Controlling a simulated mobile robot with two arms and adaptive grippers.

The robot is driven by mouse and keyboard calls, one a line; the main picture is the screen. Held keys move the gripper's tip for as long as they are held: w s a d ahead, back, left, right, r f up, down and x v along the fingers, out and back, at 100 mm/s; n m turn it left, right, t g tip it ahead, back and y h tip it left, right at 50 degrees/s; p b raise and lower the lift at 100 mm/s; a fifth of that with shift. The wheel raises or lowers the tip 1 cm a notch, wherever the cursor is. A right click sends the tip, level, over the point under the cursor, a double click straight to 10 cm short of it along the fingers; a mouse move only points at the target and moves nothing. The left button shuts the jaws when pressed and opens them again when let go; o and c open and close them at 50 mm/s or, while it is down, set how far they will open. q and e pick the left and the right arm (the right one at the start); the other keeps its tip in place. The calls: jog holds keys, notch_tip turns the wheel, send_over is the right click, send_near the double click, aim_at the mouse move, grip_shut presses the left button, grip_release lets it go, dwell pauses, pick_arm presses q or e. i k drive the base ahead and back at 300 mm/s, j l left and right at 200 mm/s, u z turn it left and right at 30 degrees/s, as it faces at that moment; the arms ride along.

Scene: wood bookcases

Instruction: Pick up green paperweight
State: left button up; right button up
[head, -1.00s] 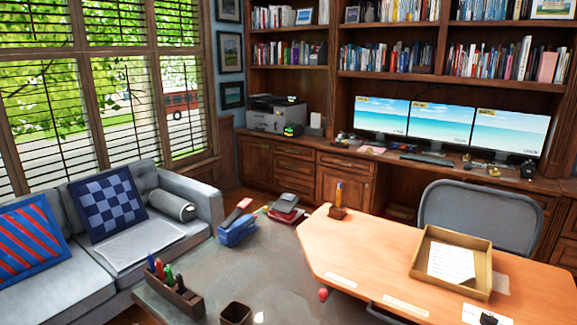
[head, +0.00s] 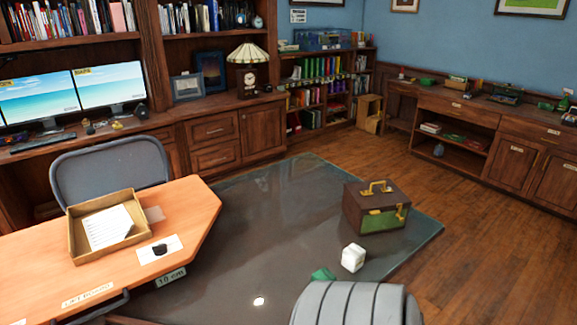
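Neither of my grippers is in view.
A cardboard tray with paper (head: 75,243) sits on the orange desk part. Several green items lie on the right counter (head: 470,97). Wooden floor (head: 455,215) is open between.

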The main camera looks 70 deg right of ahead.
aim_at(323, 273)
jog(key=z, duration=2.5)
